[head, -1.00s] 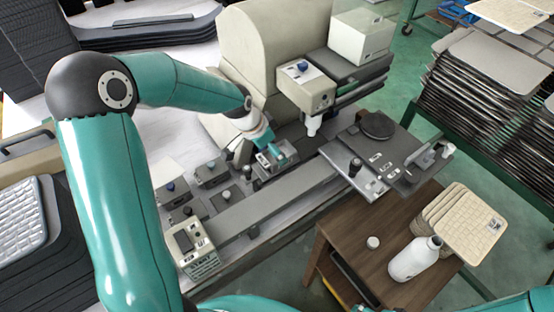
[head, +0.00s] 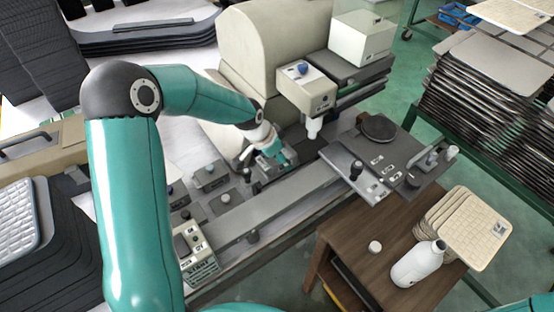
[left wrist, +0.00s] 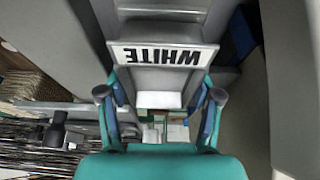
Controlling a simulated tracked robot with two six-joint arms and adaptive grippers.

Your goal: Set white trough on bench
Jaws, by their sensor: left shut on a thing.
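The trough (left wrist: 163,78) is a grey piece with a white label reading WHITE, upside down in the left wrist view. My left gripper (left wrist: 161,105) is shut on it, one finger on each side. In the head view my left gripper (head: 270,147) is low over the machine bed, and the trough (head: 268,172) shows only in part beneath it. I cannot tell whether the trough touches the surface below. A brown wooden bench (head: 335,238) stands at the lower right. My right gripper is out of view.
A white bottle (head: 415,265), a small white cap (head: 375,247) and stacked beige panels (head: 478,230) are on the wooden bench. A beige machine head (head: 305,88) stands close to my left gripper. A long grey rail (head: 270,205) and a control box (head: 197,255) lie in front.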

